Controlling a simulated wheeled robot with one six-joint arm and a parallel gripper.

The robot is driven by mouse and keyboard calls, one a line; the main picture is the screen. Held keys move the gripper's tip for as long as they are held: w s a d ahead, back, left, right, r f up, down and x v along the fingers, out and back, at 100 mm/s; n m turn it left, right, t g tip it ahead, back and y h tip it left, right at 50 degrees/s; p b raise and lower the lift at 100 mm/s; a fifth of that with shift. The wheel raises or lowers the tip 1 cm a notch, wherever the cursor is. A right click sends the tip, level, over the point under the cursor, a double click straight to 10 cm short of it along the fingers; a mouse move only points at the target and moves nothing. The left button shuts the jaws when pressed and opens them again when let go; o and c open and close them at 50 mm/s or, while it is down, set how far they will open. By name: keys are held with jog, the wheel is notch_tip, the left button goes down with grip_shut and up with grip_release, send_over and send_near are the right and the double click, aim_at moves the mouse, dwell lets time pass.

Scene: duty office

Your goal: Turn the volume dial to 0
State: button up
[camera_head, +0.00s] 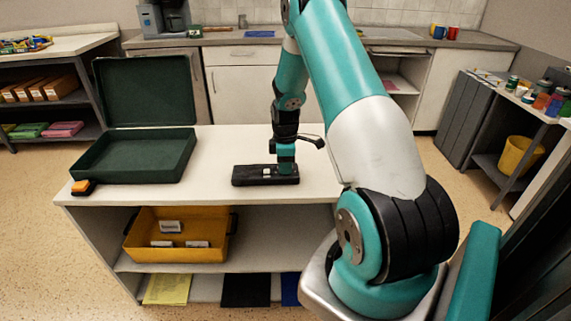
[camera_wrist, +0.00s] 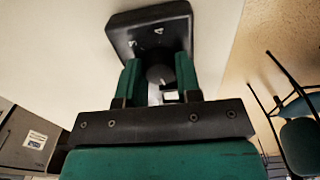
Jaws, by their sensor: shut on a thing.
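A black device (camera_head: 250,176) lies on the white counter top. In the wrist view the black device (camera_wrist: 150,33) shows light markings on its face. The round volume dial (camera_wrist: 159,74) is on that face, between my fingertips. My gripper (camera_head: 283,168) points straight down onto the device. In the wrist view my gripper (camera_wrist: 158,75) has its two green fingers on either side of the dial, shut on it. The dial's exact setting is too small to read. In the head view the dial is hidden by the gripper.
An open dark green case (camera_head: 130,160) stands on the counter to the left, with an orange-and-black object (camera_head: 82,187) by its front corner. A yellow bin (camera_head: 180,255) sits on the shelf below. The counter between case and device is clear.

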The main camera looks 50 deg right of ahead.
jog(key=o, duration=0.6)
jog(key=shift+o, duration=0.2)
jog(key=shift+r, duration=0.1)
notch_tip(320, 180, up, 17)
jog(key=shift+r+b, duration=0.15)
jog(key=shift+b, duration=0.15)
